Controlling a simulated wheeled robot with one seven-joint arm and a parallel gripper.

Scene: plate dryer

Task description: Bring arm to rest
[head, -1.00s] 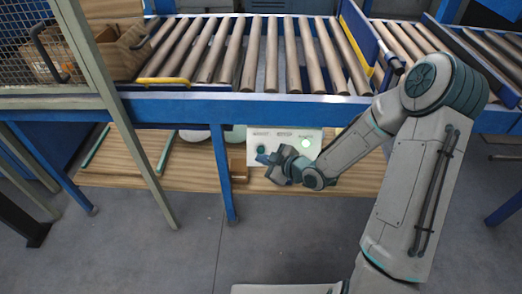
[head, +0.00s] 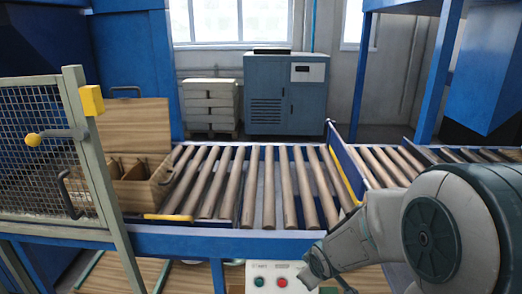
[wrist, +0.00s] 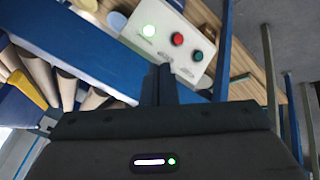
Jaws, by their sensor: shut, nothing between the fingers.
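My arm (head: 440,235) reaches in from the right in the head view, bent, with its far end low near the control panel. My gripper (wrist: 160,72) shows in the wrist view with its two dark fingers together and empty. In the head view the finger ends are not clear. The white control panel (head: 270,268) has a green and a red button; its right part is hidden by my arm. In the wrist view the panel (wrist: 189,72) lies just beyond the fingers, with a lit light, a red button and a green button. I cannot tell if the fingers touch it.
A roller conveyor (head: 240,195) with a blue frame (head: 180,240) runs above the panel. A wooden crate (head: 135,190) stands at its left behind a mesh gate (head: 35,150) with a yellow knob. A blue-grey cabinet (head: 285,95) and stacked pale blocks (head: 210,105) stand at the back.

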